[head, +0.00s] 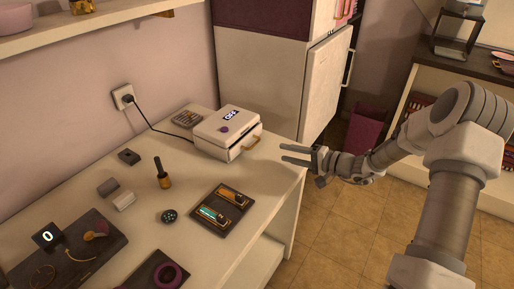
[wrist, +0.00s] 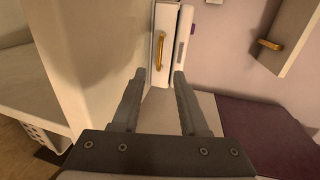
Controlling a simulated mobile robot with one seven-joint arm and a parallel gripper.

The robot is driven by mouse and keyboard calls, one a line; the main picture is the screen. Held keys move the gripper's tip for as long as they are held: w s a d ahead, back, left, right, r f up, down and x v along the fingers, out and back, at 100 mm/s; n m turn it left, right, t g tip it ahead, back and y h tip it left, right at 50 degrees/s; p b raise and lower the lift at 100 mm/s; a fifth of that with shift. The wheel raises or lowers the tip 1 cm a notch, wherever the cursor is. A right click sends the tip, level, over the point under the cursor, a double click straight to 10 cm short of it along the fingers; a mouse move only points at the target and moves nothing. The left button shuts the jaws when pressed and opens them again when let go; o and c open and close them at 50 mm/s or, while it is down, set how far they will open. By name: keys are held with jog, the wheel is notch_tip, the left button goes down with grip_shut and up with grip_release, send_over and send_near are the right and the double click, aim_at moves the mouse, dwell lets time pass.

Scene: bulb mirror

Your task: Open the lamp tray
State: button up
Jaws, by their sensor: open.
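The lamp box (head: 226,131) is a white unit with a lit "OFF" display and a purple knob on top, at the back right of the table. Its tray front (head: 243,147) faces right and carries a brass handle (head: 252,141). In the wrist view the white tray front (wrist: 164,73) and its upright brass handle (wrist: 159,50) are straight ahead, beyond the fingertips. My gripper (head: 284,153) is open and empty, to the right of the handle and apart from it. Its two fingers also show in the wrist view (wrist: 159,76), with the handle lined up between them.
The white table (head: 165,226) holds a dark tray with two coloured bars (head: 220,208), a brass-and-black tool (head: 162,174) and several small items left of the lamp box. A black cord (head: 160,127) runs to a wall socket. A white cabinet (head: 325,88) stands behind.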

aim_at(257, 155)
jog(key=b+x, duration=0.1)
jog(key=x, duration=1.1)
jog(key=shift+a+f, duration=0.1)
jog(key=shift+f, duration=0.05)
grip_shut()
dwell(0.9)
